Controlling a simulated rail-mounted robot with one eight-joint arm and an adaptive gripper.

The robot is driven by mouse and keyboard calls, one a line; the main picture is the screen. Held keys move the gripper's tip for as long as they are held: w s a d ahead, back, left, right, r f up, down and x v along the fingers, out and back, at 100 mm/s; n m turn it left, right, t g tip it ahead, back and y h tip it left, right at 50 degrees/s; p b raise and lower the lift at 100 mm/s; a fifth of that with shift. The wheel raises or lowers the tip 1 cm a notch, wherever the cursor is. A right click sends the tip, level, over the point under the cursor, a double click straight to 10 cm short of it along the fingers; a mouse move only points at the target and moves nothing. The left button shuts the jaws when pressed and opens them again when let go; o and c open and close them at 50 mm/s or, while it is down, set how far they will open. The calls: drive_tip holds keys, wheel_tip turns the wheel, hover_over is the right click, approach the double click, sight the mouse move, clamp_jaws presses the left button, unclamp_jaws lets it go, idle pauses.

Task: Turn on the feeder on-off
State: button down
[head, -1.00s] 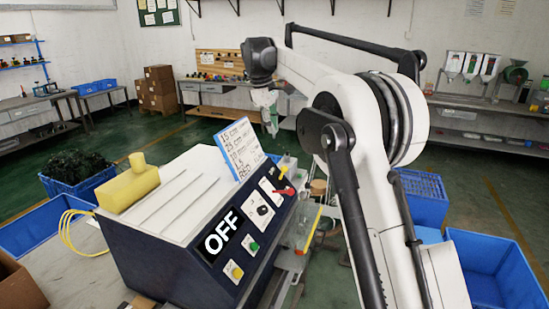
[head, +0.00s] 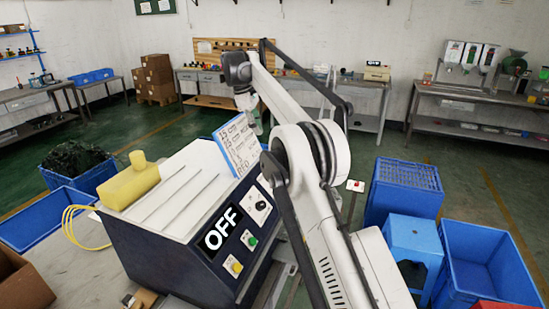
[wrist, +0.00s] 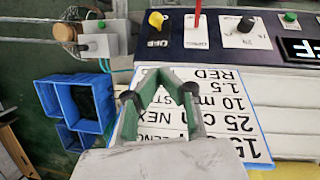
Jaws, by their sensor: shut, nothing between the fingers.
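The dark blue control box (head: 150,255) stands at the left of the head view, its display (head: 220,228) reading OFF. A black knob (head: 260,205), a green button (head: 249,240) and a yellow button (head: 233,266) show on its panel; my arm hides the far end. The wrist view shows a yellow knob (wrist: 156,20) with an OFF mark, a red lever (wrist: 197,22), a black knob (wrist: 245,24) and a green button (wrist: 290,17). None is labelled as the feeder in readable text. My gripper (wrist: 168,74) is shut and empty, over the sign and apart from the knobs.
The white sign (wrist: 235,120) with black text stands upright on the box, close to my gripper. A metal fixture (wrist: 95,38) lies left of the panel in the wrist view. Blue crates (head: 402,190) stand right of my arm. A yellow part (head: 130,185) rests on the box.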

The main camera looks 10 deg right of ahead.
drive_tip(key=shift+f, duration=0.1)
drive_tip(key=p+x, duration=0.1)
drive_tip(key=x, duration=0.8)
drive_tip(key=shift+d+f, duration=0.15)
drive_tip(key=shift+f, duration=0.15)
drive_tip(key=d, duration=0.1)
drive_tip(key=s+d+f+p, duration=0.1)
drive_tip(key=shift+d+f, duration=0.25)
drive_tip(key=shift+d, duration=0.05)
drive_tip(key=shift+d+f, duration=0.25)
drive_tip(key=shift+s+f, duration=0.1)
